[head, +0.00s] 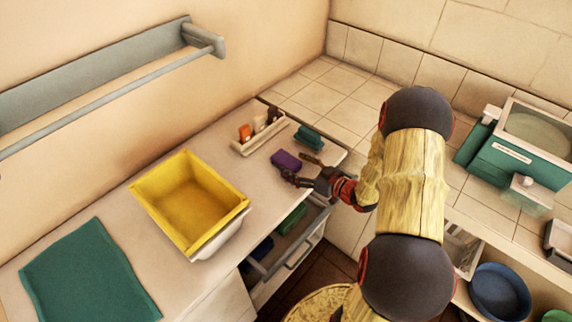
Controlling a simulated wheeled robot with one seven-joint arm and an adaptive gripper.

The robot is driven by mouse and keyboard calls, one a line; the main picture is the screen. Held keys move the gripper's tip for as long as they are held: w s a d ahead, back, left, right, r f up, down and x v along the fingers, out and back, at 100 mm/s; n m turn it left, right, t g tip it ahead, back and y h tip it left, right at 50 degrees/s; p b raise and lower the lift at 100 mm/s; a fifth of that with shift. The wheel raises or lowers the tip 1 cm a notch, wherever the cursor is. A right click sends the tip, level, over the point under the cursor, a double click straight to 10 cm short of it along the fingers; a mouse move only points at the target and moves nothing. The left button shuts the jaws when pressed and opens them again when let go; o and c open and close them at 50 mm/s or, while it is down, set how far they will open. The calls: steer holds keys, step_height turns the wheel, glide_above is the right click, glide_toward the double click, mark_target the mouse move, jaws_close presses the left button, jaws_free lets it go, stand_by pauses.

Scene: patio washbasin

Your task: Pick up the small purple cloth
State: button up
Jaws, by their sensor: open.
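The small purple cloth (286,160) lies folded on the countertop, between the yellow basin and the tiled corner. My gripper (296,167) is just beside it, at its near right side, with the fingers apart and nothing visible between them. One finger seems to come close to the cloth's near edge; I cannot tell if it touches. My arm comes in from the right.
A yellow basin (171,209) stands left of the cloth. A small rack with bottles (244,149) and folded teal cloths (308,137) sit behind it. A teal mat (85,275) lies at left. An open drawer (299,253) is below the counter edge.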

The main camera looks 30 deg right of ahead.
mark_target(284, 158)
steer(key=shift+x, duration=1.1)
steer(key=c, duration=0.3)
steer(key=c, duration=0.8)
